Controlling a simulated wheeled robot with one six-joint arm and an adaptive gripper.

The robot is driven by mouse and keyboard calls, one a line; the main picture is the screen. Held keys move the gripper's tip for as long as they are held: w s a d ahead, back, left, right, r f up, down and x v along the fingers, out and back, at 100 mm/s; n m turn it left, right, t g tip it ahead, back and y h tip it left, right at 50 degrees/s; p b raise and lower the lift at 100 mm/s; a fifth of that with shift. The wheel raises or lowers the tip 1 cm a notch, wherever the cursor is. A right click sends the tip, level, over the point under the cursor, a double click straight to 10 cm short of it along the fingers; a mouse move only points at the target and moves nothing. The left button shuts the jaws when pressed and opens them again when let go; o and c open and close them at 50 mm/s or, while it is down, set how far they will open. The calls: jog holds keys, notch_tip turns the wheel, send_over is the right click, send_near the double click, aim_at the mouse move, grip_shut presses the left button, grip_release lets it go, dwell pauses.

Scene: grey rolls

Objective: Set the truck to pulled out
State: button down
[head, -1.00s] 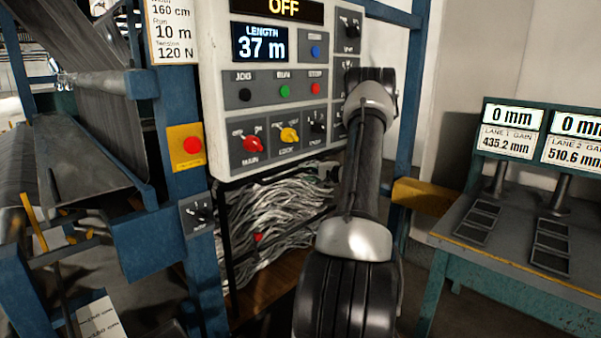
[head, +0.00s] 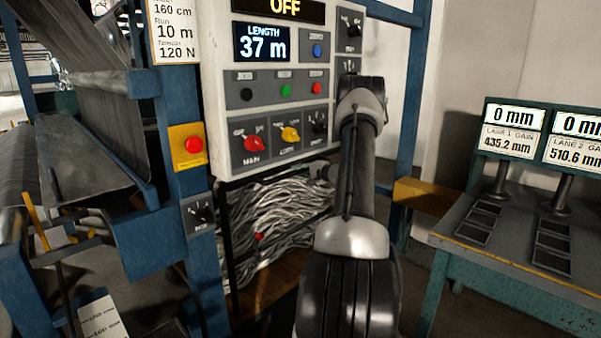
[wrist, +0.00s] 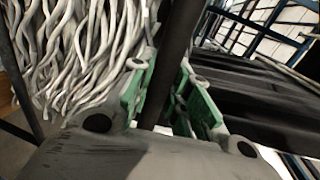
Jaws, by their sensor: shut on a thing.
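The truck, a dark-framed rack with a wooden floor (head: 272,288), stands below the control panel in the head view and is filled with tangled grey strands (head: 282,215). My gripper (wrist: 165,95) shows in the wrist view, its green-padded fingers on either side of a dark round bar (wrist: 182,38). It is shut on this bar, which runs beside the grey strands and looks like part of the truck's frame. In the head view my arm covers the truck's right side and hides my gripper.
The control panel (head: 219,100) hangs above the truck. A blue machine frame (head: 208,265) with a red button (head: 193,145) stands close on the left. A green-blue table (head: 447,268) with lane displays stands on the right. A yellow block (head: 425,196) sits behind my arm.

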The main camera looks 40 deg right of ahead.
jog(key=shift+s+d+f, duration=0.1)
jog(key=shift+s+f, duration=0.05)
jog(key=shift+s, duration=0.4)
jog(key=f+v, duration=0.2)
jog(key=v, duration=1.3)
jog(key=s+f+v, duration=0.1)
jog(key=f+v, duration=0.2)
jog(key=v, duration=1.2)
jog(key=shift+s+f, duration=0.25)
jog(key=c, duration=1.3)
grip_release()
jog(key=shift+s+d+r, duration=0.1)
